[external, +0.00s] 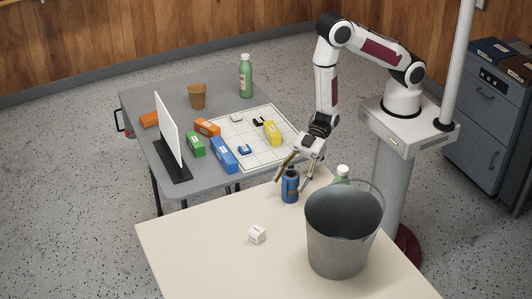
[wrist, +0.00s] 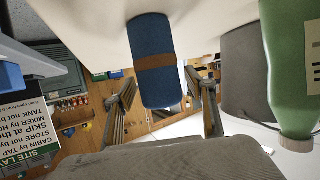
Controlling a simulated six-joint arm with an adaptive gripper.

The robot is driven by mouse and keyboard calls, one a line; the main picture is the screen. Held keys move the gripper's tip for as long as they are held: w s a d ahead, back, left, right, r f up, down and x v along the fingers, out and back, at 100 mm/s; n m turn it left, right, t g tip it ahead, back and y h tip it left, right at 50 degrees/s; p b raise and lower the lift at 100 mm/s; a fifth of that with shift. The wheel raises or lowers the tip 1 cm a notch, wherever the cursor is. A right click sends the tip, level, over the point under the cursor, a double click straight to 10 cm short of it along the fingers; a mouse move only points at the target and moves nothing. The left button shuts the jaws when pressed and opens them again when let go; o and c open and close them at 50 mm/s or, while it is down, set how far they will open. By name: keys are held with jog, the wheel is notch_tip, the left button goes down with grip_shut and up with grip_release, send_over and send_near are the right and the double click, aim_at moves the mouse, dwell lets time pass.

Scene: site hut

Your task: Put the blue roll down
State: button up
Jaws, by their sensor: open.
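The blue roll (external: 290,188) stands upright on the cream table, near its far edge. In the wrist view the roll (wrist: 150,85) is blue with a brown band around its middle. My gripper (external: 291,178) is low over the roll, with its fingers spread on either side. In the wrist view my gripper (wrist: 160,88) is open, and the roll shows between and beyond the two fingers, with gaps at both sides. Whether a finger touches it on the hidden side cannot be told.
A grey bucket (external: 342,235) stands right of the roll, with a green bottle (external: 342,174) close behind it. A white cube (external: 257,235) lies in front. The cream table's left part (external: 195,240) is clear. A grey table (external: 150,104) behind holds several blocks and a white panel (external: 170,130).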

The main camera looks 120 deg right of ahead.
jog(key=shift+s+r, duration=0.1)
jog(key=shift+r, duration=0.05)
jog(key=v, duration=0.7)
jog(key=shift+s, duration=0.15)
jog(key=shift+d, duration=0.1)
jog(key=shift+r, duration=0.1)
dwell(0.5)
jog(key=s+d+r+m+g+h, duration=0.25)
jog(key=d+r+h, duration=0.6)
jog(key=r, duration=0.75)
jog(key=s+r+m+g, duration=0.1)
jog(key=s+r, duration=0.3)
jog(key=s, duration=0.8)
jog(key=s+r+m+g+y, duration=0.1)
jog(key=s+r, duration=0.4)
jog(key=s, duration=0.7)
jog(key=shift+s+r+m+g, duration=0.15)
jog(key=shift+r+m+g, duration=0.15)
jog(key=shift+m+g, duration=0.45)
